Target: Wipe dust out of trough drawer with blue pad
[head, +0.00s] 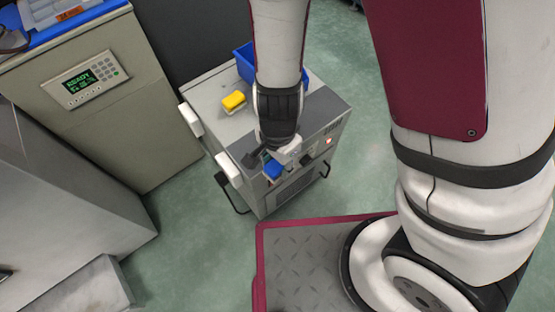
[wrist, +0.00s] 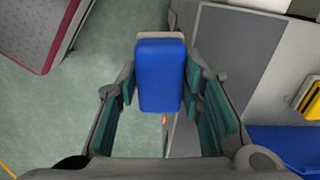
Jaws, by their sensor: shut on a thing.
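My gripper (head: 279,158) is shut on the blue pad (head: 273,169), over the near edge of a grey cart (head: 215,95). The pad also shows in the wrist view (wrist: 160,75), as a blue block with a pale strip at its far end, between the green-lined fingers of my gripper (wrist: 158,90). In the wrist view the pad overlaps the cart's edge, with floor to its left. I cannot tell whether it touches anything below. I cannot make out the trough drawer or any dust; my arm and gripper cover part of the cart.
A beige cabinet with a keypad (head: 86,80) stands to the left. My base platform is close in front of the cart.

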